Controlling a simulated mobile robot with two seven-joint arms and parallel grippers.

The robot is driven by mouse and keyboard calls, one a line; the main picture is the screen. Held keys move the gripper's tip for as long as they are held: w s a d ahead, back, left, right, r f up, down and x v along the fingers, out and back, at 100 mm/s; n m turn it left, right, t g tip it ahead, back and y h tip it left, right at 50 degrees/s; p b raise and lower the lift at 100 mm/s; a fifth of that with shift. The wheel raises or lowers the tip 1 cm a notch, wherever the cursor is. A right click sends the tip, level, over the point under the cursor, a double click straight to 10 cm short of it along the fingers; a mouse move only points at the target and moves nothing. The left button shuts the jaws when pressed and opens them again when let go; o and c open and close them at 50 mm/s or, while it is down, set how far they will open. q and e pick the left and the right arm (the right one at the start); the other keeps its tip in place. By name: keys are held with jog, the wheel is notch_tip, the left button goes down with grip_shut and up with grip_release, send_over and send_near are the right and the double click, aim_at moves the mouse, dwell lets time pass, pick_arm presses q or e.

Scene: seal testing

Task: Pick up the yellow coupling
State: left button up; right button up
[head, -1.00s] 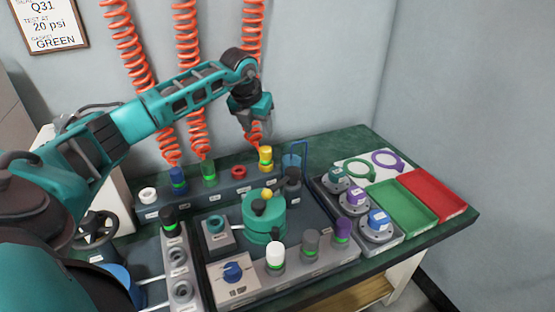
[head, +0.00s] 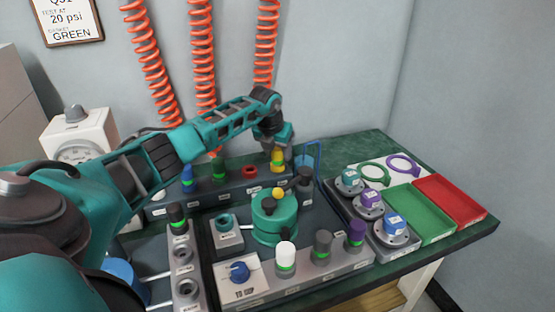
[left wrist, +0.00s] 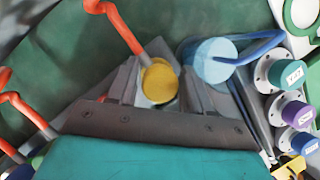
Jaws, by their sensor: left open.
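My left gripper (head: 276,146) is open and lowered around the coupling's upper part from above. The left wrist view also shows the gripper (left wrist: 160,85), one finger on each side of the coupling. I cannot tell whether either finger touches it. My right gripper is not in view.
A blue cylinder in a blue frame (left wrist: 211,60) stands close to the right finger. The teal pot (head: 274,218) is in front of the row. Flanged fittings (head: 369,203) and the green (head: 419,212) and red (head: 449,200) trays lie to the right.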

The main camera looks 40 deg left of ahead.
pick_arm(q)
jog(key=c, duration=0.9)
jog(key=shift+o, duration=0.2)
jog(key=shift+r, duration=0.1)
